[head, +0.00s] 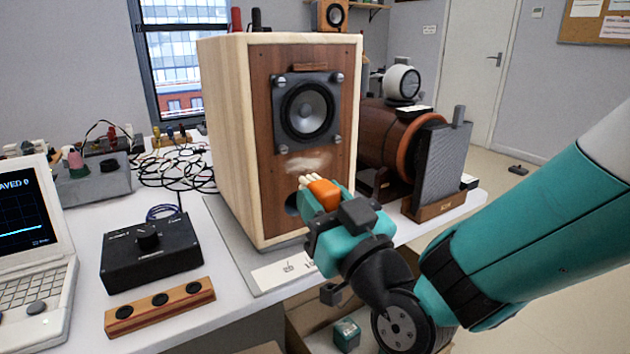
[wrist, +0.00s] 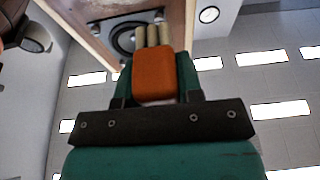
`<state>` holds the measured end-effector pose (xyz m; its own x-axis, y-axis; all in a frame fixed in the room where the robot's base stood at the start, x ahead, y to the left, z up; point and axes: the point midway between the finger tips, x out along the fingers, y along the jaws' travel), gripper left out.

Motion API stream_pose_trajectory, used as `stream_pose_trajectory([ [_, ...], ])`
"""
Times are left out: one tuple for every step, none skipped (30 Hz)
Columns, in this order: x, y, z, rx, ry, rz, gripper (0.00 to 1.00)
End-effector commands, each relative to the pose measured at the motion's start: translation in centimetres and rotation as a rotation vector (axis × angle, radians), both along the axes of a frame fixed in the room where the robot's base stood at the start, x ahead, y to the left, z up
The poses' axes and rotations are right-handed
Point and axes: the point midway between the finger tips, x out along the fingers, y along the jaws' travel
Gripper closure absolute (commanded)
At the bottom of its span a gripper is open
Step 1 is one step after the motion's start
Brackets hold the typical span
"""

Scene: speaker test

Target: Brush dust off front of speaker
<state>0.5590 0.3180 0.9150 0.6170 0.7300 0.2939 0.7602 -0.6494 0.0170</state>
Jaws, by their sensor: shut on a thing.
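The wooden speaker (head: 225,120) stands upright on a grey mat (head: 235,255) on the table. Its dark wood front carries a square driver (head: 308,112). A pale dust patch (head: 306,163) lies on the front below the driver. My gripper (head: 328,212) is shut on a brush (head: 323,192) with an orange body and cream bristles. The bristles point at the speaker's lower front, below the dust and by the dark round port, which is partly hidden. I cannot tell whether they touch. In the wrist view the brush (wrist: 154,77) sits between my fingers, with the driver (wrist: 125,38) beyond.
A black control box (head: 150,250), a wooden strip with black discs (head: 160,307) and a laptop (head: 35,250) stand at left. Tangled cables (head: 180,165) lie behind. A wooden barrel-shaped thing (head: 390,145) and a grey panel (head: 440,165) stand close at right.

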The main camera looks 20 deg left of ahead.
Motion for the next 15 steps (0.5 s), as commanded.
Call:
stream_pose_trajectory([
  [0.0,0.1,0.1,0.000,0.000,0.000,0.92],
  [0.1,0.1,0.1,0.000,0.000,0.000,0.92],
  [0.2,0.2,0.1,0.000,0.000,0.000,0.92],
  [0.3,0.4,0.2,-0.001,0.001,0.000,0.92],
  [0.4,0.5,0.2,-0.001,0.001,0.000,0.92],
  [0.7,0.8,0.3,-0.001,0.001,0.000,0.92],
  [0.8,1.0,0.3,-0.001,0.001,0.000,0.92],
  [1.0,1.2,0.4,-0.001,0.001,0.000,0.92],
  [1.3,1.6,0.4,-0.002,0.001,0.000,0.92],
  [1.6,1.9,0.4,-0.002,0.001,0.000,0.92],
  [1.8,2.2,0.4,-0.002,0.001,0.000,0.92],
  [2.1,2.5,0.5,-0.002,0.001,0.000,0.92],
  [2.3,2.8,0.5,-0.002,0.001,0.000,0.92],
  [2.6,3.1,0.5,-0.001,0.002,-0.001,0.92],
  [2.9,3.4,0.4,-0.001,0.002,-0.001,0.92],
])
